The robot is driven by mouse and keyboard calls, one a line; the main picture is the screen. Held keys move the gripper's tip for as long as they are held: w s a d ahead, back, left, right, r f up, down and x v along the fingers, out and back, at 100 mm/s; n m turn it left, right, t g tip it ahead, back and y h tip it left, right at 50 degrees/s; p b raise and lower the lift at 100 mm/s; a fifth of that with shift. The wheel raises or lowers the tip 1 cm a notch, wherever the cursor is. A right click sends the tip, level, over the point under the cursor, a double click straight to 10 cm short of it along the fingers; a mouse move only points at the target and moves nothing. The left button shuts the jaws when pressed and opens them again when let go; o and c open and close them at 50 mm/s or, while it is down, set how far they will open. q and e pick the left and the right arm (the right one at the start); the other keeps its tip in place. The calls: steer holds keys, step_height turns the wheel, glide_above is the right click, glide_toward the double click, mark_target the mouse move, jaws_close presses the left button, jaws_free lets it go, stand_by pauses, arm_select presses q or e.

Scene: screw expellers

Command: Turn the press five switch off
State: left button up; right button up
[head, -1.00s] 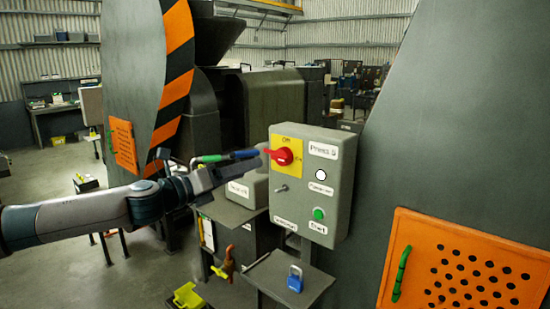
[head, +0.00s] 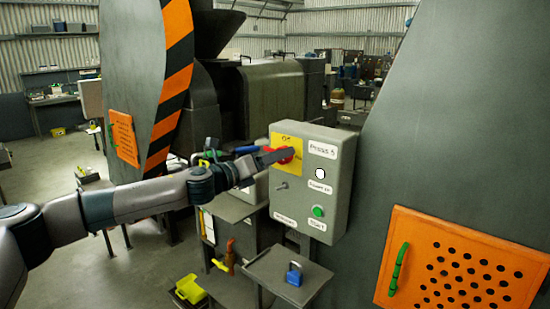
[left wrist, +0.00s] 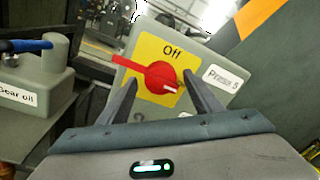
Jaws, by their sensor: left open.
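The grey press five control box (head: 337,180) bears a "Press 5" label. Its red rotary switch (head: 286,155) sits on a yellow plate marked "Off" at the top. In the left wrist view the red switch (left wrist: 158,77) lies slanted, its white-marked end toward lower right, away from "Off". My left gripper (head: 275,156) is at the switch and partly hides it in the head view. In the left wrist view the left gripper (left wrist: 159,80) is open, with one finger on each side of the switch's middle. Contact cannot be told. My right gripper is not in view.
A green button (head: 318,211), a white button (head: 320,173) and a small toggle sit on the box. A blue padlock (head: 294,275) lies on a shelf below. A "Gear oil" container (left wrist: 35,78) stands left of the box. An orange perforated panel (head: 460,265) is at right.

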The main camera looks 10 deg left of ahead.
arm_select(q)
steer(key=c, duration=1)
steer(key=shift+c, duration=0.2)
steer(key=shift+n, duration=0.5)
steer(key=n+p, duration=0.2)
steer(key=n, duration=0.1)
steer(key=shift+f+n, duration=0.1)
steer(key=shift+n, duration=0.2)
steer(key=n+t+p, duration=0.1)
steer(key=n, duration=0.3)
steer(key=shift+d+n, duration=0.1)
steer(key=shift+n, duration=0.2)
steer(key=n+p, duration=0.1)
steer(key=n, duration=0.4)
steer(key=shift+s+f+t+y+p, duration=0.1)
steer(key=shift+f+t+y+p, duration=0.05)
steer(key=shift+t+y+p, duration=0.2)
steer(key=n, duration=0.4)
steer(key=shift+d+n+p, duration=0.1)
steer(key=shift+n+p, duration=0.25)
steer(key=shift+n, duration=0.05)
steer(key=shift+f, duration=0.1)
